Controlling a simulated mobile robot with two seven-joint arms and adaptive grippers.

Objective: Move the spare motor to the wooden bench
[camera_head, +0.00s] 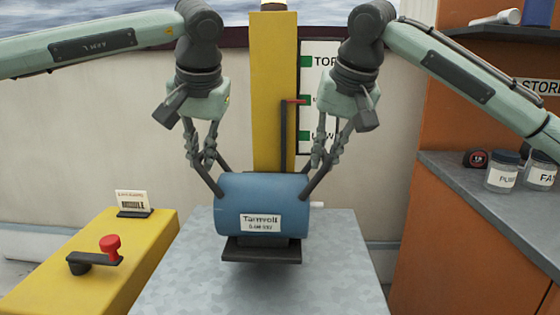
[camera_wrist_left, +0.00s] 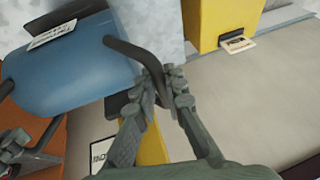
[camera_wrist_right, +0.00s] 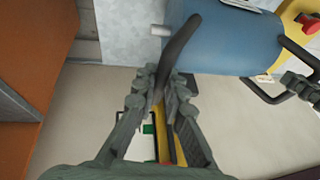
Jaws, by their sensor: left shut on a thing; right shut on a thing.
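The spare motor (camera_head: 262,195) is a blue cylinder with a white label and a dark flat foot, in the middle of the head view. It appears over a grey metal surface (camera_head: 345,270); I cannot tell whether its foot touches it. Dark bar handles stick out at both ends. My left gripper (camera_head: 208,160) is shut on the left handle, which also shows in the left wrist view (camera_wrist_left: 135,55). My right gripper (camera_head: 325,160) is shut on the right handle, which also shows in the right wrist view (camera_wrist_right: 176,50). No wooden bench is recognisable.
A yellow column (camera_head: 273,90) with a red-tipped lever and a level sign stands behind the motor. A yellow box (camera_head: 60,255) with a red knob is at left. An orange cabinet with a grey counter (camera_head: 470,195) and labelled jars (camera_head: 503,172) is at right.

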